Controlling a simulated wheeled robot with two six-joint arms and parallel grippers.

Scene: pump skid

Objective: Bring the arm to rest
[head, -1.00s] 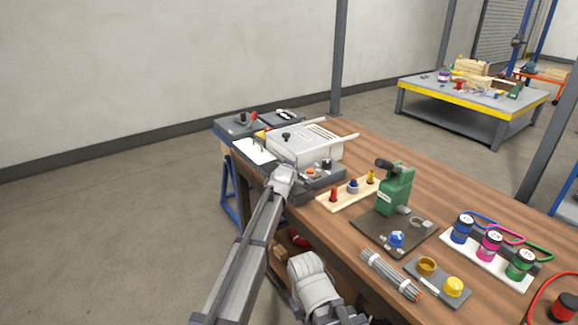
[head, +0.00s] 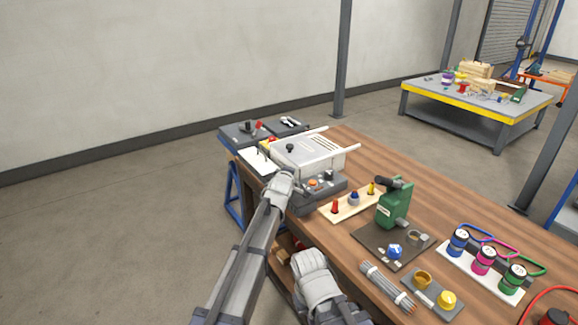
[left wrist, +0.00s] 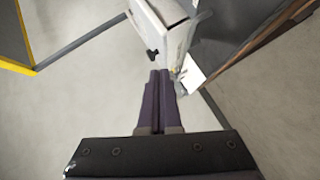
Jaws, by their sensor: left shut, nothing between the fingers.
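My left arm (head: 262,232) reaches up from the bottom of the head view, its far end by the near left edge of the wooden bench, in front of the grey control box. My left gripper (left wrist: 160,76) shows in the left wrist view with its two dark fingers together, shut and empty. A pale boxy machine part with a black knob lies beyond the fingertips there. In the head view the fingers are too small to make out clearly. A pale link of mine (head: 312,278) shows low beside the bench. My right gripper is not in view.
On the bench (head: 455,215) stand a pale machine (head: 305,157), a grey control box (head: 320,190), a green press (head: 394,205), a bundle of rods (head: 387,285) and several jars. A yellow-edged table (head: 480,105) stands far off.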

